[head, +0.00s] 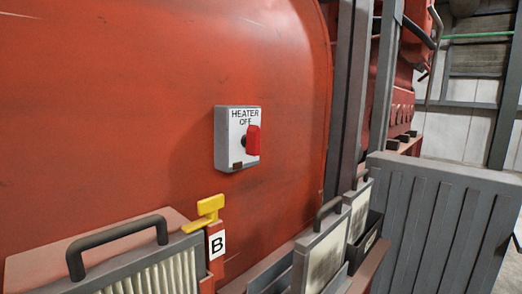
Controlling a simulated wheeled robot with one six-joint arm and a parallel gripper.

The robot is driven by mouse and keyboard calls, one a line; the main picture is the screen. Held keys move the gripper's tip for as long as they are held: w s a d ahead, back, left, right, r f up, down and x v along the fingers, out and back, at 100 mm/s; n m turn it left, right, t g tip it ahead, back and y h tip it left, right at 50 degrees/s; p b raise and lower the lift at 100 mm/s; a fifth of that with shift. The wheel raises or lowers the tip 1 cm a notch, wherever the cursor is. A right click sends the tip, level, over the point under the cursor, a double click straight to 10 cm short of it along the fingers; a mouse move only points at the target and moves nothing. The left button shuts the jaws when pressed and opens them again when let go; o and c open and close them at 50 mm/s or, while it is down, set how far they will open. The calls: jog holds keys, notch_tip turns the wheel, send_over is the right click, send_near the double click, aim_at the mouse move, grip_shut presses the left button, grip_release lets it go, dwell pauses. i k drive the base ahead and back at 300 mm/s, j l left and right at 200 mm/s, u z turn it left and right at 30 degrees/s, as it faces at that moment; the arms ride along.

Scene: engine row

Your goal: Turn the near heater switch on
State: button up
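The heater switch (237,138) is a light grey box on the large red engine housing, near the middle of the head view. Its label reads "HEATER OFF". A red knob (253,140) sticks out from the right part of its face and stands upright. The knob partly covers the end of the lettering. No other heater switch is in sight. My gripper does not show in this view, so its opening and its distance from the switch are hidden.
A yellow handle (208,208) stands below the switch by a plate marked B (217,244). Framed filter panels (150,268) with dark handles line the bottom. Grey upright posts (352,90) and a grey ribbed panel (440,222) stand at the right. Space before the switch looks clear.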

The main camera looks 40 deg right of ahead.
aim_at(251, 140)
jog(key=z, duration=1.05)
